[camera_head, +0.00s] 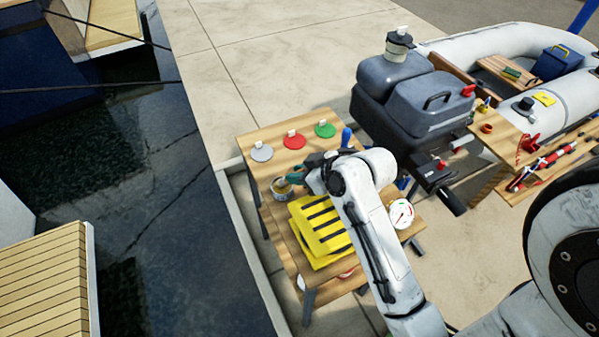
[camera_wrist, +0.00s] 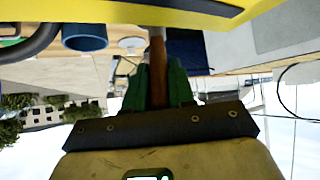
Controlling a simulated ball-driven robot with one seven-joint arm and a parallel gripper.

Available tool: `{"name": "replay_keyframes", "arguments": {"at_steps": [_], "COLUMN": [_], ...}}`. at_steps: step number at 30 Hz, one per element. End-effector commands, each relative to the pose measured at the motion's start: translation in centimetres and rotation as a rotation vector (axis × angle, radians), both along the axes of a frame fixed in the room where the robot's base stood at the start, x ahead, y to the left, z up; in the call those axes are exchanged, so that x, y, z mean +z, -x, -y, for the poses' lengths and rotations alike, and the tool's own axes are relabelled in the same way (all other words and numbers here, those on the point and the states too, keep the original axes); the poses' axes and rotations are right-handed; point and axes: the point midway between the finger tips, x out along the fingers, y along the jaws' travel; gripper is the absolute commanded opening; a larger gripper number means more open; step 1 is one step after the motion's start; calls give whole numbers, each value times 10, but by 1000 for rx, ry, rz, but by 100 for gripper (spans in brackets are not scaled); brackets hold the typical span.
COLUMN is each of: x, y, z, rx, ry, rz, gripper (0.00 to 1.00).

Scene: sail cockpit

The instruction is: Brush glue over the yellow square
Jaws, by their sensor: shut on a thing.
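My gripper (camera_head: 297,178) is over the small wooden table, beside and partly over a small round pot (camera_head: 281,189) with tan contents, which seems to be the glue. In the wrist view my gripper (camera_wrist: 158,82) has its green fingers closed on a brown wooden handle (camera_wrist: 157,55), apparently the brush. The bristles are out of sight, so I cannot tell whether they touch the glue. A small yellow square (camera_head: 545,98) lies on the grey tube of the inflatable boat at the upper right, far from my gripper.
A yellow slatted case (camera_head: 318,228) stands on the table below my gripper. Grey (camera_head: 262,152), red (camera_head: 294,141) and green (camera_head: 325,129) discs lie along its back. A dark outboard motor (camera_head: 425,100) stands between table and boat. Water lies left; pale paving is open behind.

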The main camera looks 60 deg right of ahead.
Motion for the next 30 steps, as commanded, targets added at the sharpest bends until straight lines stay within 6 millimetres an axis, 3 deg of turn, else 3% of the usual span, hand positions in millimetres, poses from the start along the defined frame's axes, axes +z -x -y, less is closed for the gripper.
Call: {"name": "replay_keyframes", "arguments": {"at_steps": [17,30], "x": [1,32], "y": [0,0], "z": [0,0], "rx": [0,1], "ry": [-2,-1], "rz": [-3,-1], "gripper": [0,0]}}
